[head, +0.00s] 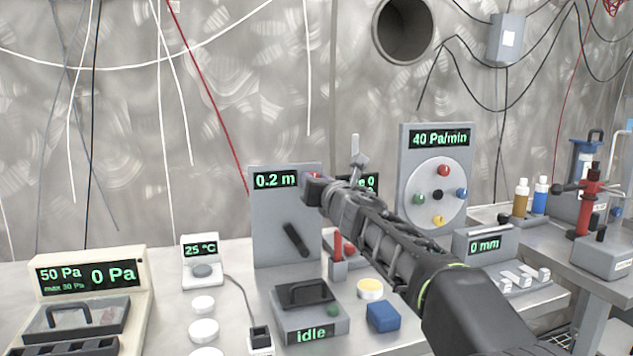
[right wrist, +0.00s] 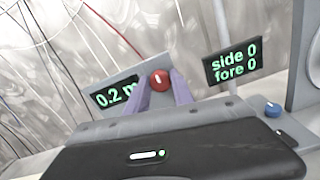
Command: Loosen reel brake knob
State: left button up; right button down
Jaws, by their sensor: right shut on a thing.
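A grey upright panel (head: 270,220) reads "0.2 m" and carries a black slanted lever (head: 296,240). The red knob (right wrist: 160,79) with a pale mark sits on this panel beside the display. My right gripper (head: 314,180) reaches across the bench to the panel's upper right. In the right wrist view its two purple fingers (right wrist: 162,88) stand on either side of the red knob, shut on it. In the head view the gripper hides most of the knob. My left gripper is not in view.
A "side 0 fore 0" display (right wrist: 233,62) stands just right of the gripper. A round dial board (head: 437,180) reading "40 Pa/min" is further right.

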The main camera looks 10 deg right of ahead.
jog(key=shift+f, duration=0.1)
jog(key=c, duration=1.1)
grip_release()
jog(key=shift+s, duration=0.1)
jog(key=s+b, duration=0.3)
jog(key=s, duration=0.4)
jog(key=shift+s+d, duration=0.25)
jog(key=shift+s, duration=0.05)
